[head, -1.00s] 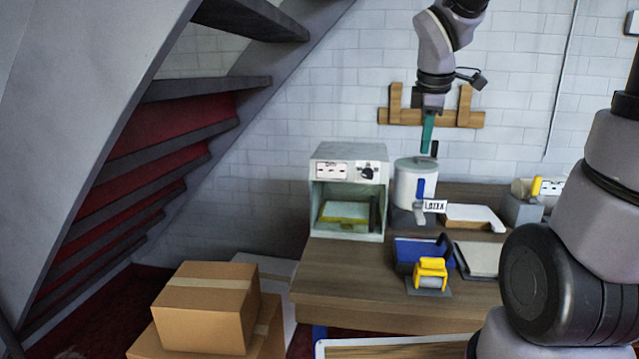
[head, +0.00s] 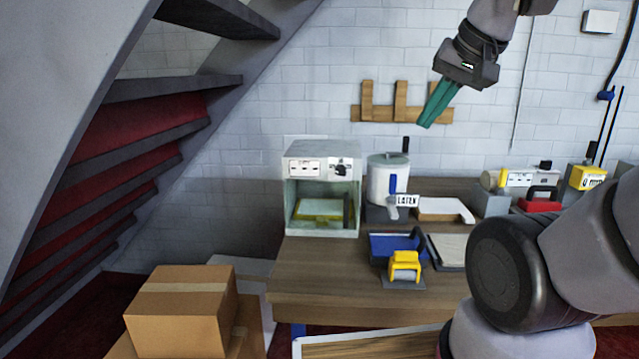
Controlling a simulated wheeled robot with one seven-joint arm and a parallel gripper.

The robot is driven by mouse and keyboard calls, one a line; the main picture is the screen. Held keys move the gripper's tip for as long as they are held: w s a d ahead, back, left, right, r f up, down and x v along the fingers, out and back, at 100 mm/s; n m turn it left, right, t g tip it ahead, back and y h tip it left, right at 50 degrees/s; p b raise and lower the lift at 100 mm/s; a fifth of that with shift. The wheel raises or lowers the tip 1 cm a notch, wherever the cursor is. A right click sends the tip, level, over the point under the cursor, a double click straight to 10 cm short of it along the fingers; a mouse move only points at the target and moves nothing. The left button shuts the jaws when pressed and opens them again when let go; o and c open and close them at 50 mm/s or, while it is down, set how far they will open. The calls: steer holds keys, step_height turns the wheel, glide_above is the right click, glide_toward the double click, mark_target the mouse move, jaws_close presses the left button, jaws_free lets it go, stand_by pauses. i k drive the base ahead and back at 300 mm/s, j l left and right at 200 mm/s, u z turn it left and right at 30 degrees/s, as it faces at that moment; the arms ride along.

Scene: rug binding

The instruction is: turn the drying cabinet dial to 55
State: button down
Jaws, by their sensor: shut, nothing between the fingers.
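The drying cabinet (head: 289,223) is a pale grey-green box with an open front, at the left end of the wooden workbench. Its dial (head: 341,167) is a small dark knob on a white plate at the upper right of its front; its setting is too small to read. A yellow-green slab (head: 319,208) lies inside the cabinet. My gripper (head: 428,122) has teal fingers, shut and empty, pointing down and left. It is in the air above and right of the cabinet, apart from the dial, in front of the wooden wall rack in the picture.
A white latex pot (head: 388,182) with a dark upright handle stands right of the cabinet. A yellow roller tool (head: 404,266) and a blue tray (head: 388,246) are near the bench's front. Cardboard boxes (head: 185,315) stand at lower left. The wooden rack (head: 372,114) hangs behind.

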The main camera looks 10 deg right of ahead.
mark_target(341, 170)
steer(key=l+z, duration=0.15)
steer(key=l, duration=1.6)
steer(key=i, duration=0.05)
